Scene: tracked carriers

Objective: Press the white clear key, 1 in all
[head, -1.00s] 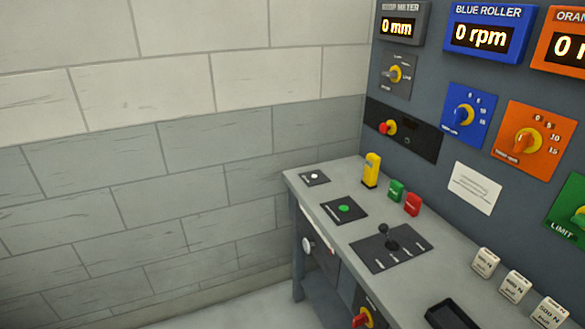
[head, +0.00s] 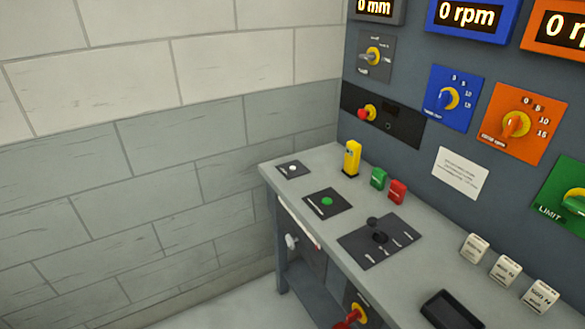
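The white clear key (head: 292,168) is a small round white button on a dark square plate. It sits at the far left end of the grey bench top in the head view. Nothing covers it. Neither of my grippers shows in the head view.
The grey bench (head: 310,161) also carries a green button (head: 327,201), a black joystick (head: 378,231), a yellow block (head: 351,158), green (head: 378,178) and red (head: 397,191) blocks, white weights (head: 505,270) and a black tray (head: 451,310). A panel with dials rises behind. A brick wall stands left.

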